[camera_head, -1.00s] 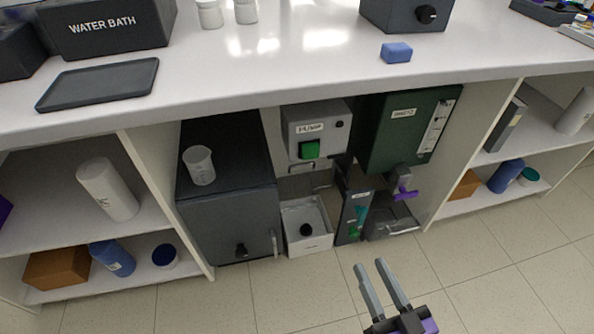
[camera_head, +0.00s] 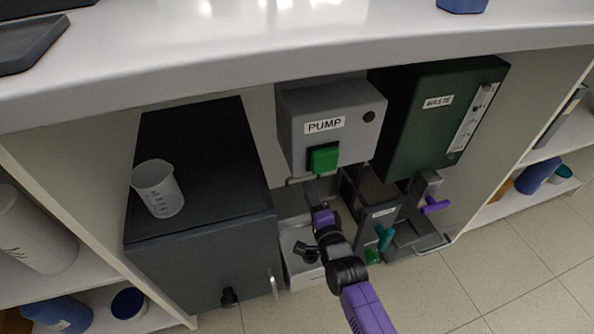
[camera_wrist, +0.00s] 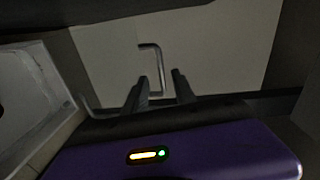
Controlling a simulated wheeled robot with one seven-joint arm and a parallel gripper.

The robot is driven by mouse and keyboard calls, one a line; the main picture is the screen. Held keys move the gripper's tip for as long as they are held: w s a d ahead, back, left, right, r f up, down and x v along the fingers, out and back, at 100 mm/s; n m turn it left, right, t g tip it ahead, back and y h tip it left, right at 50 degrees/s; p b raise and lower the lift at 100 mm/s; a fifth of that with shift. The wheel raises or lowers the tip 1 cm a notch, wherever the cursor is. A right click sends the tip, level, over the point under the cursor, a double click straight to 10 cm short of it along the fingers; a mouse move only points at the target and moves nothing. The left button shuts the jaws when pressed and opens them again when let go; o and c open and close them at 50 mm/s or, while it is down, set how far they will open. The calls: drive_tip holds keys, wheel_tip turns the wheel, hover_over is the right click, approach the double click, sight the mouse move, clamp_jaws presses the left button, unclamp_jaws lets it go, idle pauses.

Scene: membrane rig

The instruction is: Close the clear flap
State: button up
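The clear flap is hard to make out; I cannot trace its edges. A thin bent metal rod (camera_wrist: 156,62) stands just beyond my fingertips in the wrist view, and I cannot tell whether it belongs to the flap. My gripper (camera_head: 313,190) reaches in below the pump, above a low pale box (camera_head: 299,268). In the wrist view my gripper (camera_wrist: 160,85) has its two fingers apart, with nothing between them. The pale box's rim (camera_wrist: 62,105) shows at left there. My arm hides part of the box in the head view.
The grey pump (camera_head: 325,105) with a green button hangs close above my gripper. A dark cabinet (camera_head: 200,255) carrying a beaker (camera_head: 158,187) stands at left. A narrow dark unit (camera_head: 372,225) with a teal handle and the green waste box (camera_head: 440,120) stand at right.

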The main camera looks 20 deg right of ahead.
drive_tip(key=shift+m, duration=0.6)
drive_tip(key=w+b, duration=0.4)
drive_tip(key=w, duration=0.1)
drive_tip(key=w+b, duration=0.2)
drive_tip(key=shift+w+f, duration=0.25)
drive_tip(key=shift+w, duration=0.1)
clamp_jaws()
idle(0.9)
